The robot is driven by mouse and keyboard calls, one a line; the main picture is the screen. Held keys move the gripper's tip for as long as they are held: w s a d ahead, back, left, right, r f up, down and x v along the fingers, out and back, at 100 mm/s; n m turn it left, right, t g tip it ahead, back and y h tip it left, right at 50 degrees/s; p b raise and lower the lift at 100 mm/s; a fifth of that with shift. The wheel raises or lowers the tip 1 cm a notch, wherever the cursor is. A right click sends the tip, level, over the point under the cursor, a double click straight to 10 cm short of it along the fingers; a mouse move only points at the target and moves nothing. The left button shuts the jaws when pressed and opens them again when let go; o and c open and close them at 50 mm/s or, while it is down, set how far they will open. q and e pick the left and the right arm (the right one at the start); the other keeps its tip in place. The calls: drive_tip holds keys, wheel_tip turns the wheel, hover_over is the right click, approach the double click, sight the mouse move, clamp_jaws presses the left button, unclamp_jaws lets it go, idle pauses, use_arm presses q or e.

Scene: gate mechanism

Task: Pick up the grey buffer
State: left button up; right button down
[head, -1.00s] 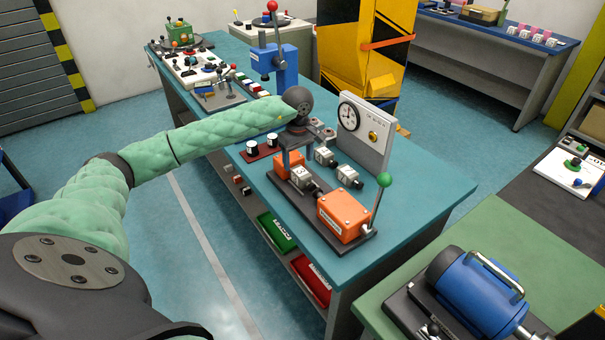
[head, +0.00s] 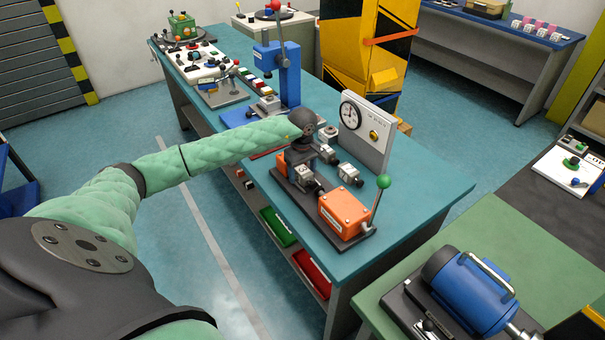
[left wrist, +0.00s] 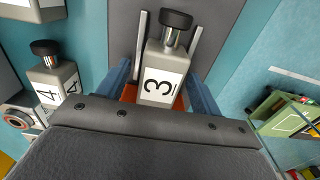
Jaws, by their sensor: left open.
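A grey buffer marked 3 (left wrist: 160,76), with a black round cap on a shiny stem, lies between two rails on a dark grey base in the left wrist view. In the head view a grey block with a pale label (head: 306,177) shows just under my left gripper (head: 303,163). My left gripper is open, and its blue-grey fingers (left wrist: 160,84) show on either side of the buffer. I cannot tell whether they touch it. The wrist housing hides the buffer's near end. My right gripper is not in view.
On the teal bench, an orange box (head: 344,210) with a green-knobbed lever (head: 383,182) and a gauge panel (head: 365,135) stand near the gripper. A blue press (head: 288,75) stands behind.

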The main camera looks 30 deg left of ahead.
use_arm(q)
drive_tip(key=c, duration=1.2)
drive_tip(key=shift+c, duration=0.9)
drive_tip(key=shift+r, duration=0.1)
